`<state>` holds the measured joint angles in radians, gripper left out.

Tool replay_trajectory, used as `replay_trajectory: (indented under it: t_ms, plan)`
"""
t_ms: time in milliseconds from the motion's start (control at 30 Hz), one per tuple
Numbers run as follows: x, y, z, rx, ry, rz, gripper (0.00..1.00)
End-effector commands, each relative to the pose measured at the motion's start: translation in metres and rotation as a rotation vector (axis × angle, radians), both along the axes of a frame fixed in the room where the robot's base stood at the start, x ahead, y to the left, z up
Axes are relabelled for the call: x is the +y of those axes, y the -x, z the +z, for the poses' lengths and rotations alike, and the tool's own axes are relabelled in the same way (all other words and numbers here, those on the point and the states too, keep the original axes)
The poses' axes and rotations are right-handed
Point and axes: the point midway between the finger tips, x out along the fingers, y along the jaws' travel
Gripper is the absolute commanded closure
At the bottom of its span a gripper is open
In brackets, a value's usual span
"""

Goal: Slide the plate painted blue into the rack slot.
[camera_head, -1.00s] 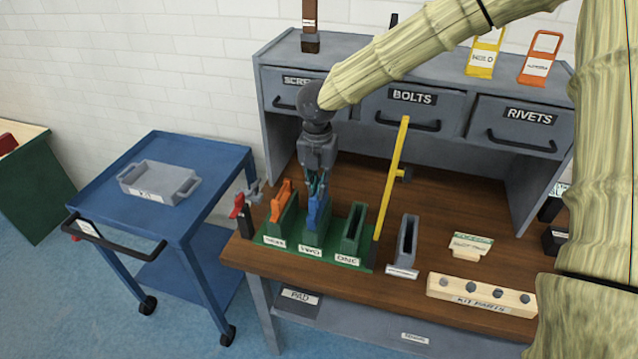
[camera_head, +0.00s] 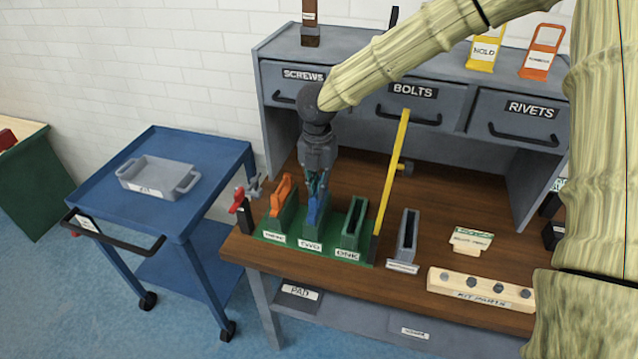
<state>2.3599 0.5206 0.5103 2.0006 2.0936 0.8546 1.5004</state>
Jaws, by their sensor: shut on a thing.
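The blue plate (camera_head: 314,211) stands upright in the middle slot of the green rack (camera_head: 270,236), behind the label TWO. My gripper (camera_head: 317,191) points down over it and is shut on its top. The plate's lower part is hidden in the slot. An orange plate (camera_head: 281,194) stands in the rack's left slot. The rack's right slot, labelled ONE (camera_head: 353,223), is empty. A separate grey slotted holder (camera_head: 407,235) stands to the right of the rack and looks empty.
A yellow upright bar (camera_head: 392,170) rises between the green rack and the grey holder. A red-handled clamp (camera_head: 240,200) sits at the bench's left edge. A wooden block with holes (camera_head: 480,291) lies at front right. Drawers (camera_head: 412,105) stand behind. A blue trolley (camera_head: 205,205) is left.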

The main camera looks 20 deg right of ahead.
Motion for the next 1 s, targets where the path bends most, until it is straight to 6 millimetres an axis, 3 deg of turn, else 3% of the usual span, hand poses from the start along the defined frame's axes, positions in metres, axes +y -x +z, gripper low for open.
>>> replay_trajectory:
  t_ms: [833, 900, 1000]
  plan:
    - [0.0, 0.0, -0.016, 0.0, 0.0, 0.0, 1.0]
    - [0.0, 0.0, -0.016, 0.0, 0.0, 0.0, 0.8]
    - [0.0, 0.0, -0.016, 0.0, 0.0, 0.0, 0.65]
